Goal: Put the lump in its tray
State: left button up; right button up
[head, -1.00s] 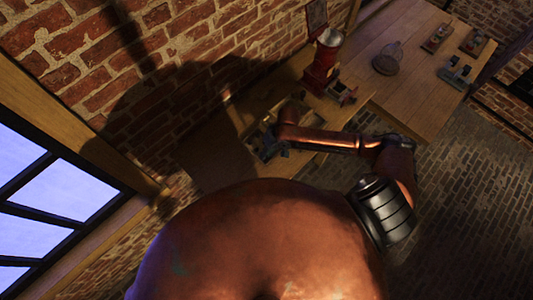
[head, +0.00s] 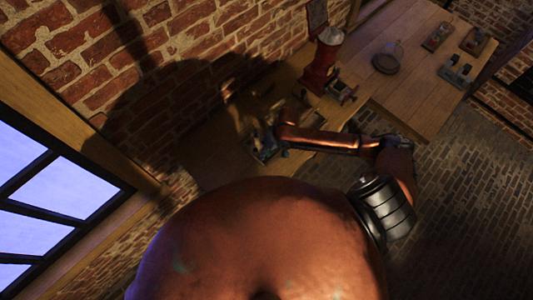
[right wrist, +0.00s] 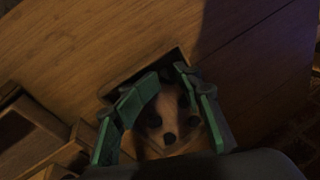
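A pale pinkish-brown lump with dark spots (right wrist: 166,122) shows in the right wrist view, between the two green fingers of my right gripper (right wrist: 168,76). The fingers are on either side of it; the dark picture does not show clearly whether both press on it. A dark, straight-edged tray or recess (right wrist: 146,68) lies just beyond the fingertips and partly behind the lump. In the head view my right gripper (head: 270,142) is low over the shadowed near end of the bench, and the lump cannot be made out there. My left gripper is out of view.
A red grinder-like machine (head: 322,66) stands on the bench against the brick wall. A glass dome (head: 387,58) and several small trays with items (head: 456,72) are on the table to the right. Wooden box edges (right wrist: 30,135) lie left of my right gripper.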

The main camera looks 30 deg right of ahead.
jog(key=shift+d, duration=0.1)
jog(key=shift+w+r, duration=0.1)
jog(key=shift+r, duration=0.25)
jog(key=w+b+v, duration=0.1)
jog(key=v, duration=1.1)
jog(key=shift+s+r, duration=0.35)
jog(key=shift+s, duration=0.15)
